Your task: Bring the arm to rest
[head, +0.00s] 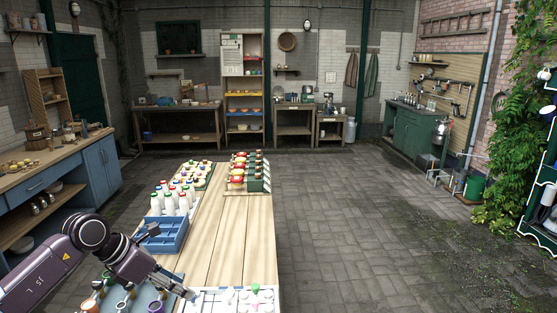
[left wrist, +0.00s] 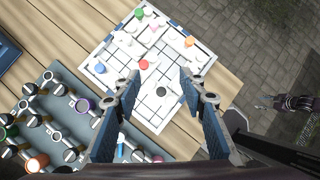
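My left gripper (head: 171,263) reaches in from the left in the head view, above the front of the wooden table. In the left wrist view its two blue-padded fingers (left wrist: 160,80) stand wide apart with nothing between them. Beneath and beyond them lies a white sectioned tray (left wrist: 205,62) with white, red, green, orange and blue pieces. The gripper appears to be above this tray and apart from it. A dark purplish arm end (left wrist: 292,102) at the right of the left wrist view looks like my right gripper. Its fingers are too small to read.
The wooden table (head: 235,235) also holds a blue crate (head: 163,238), white bottles (head: 169,203) and green holders (head: 254,172). A grey-blue rack with jars (left wrist: 60,95) lies beside the white tray. The paved floor (head: 350,215) right of the table is open.

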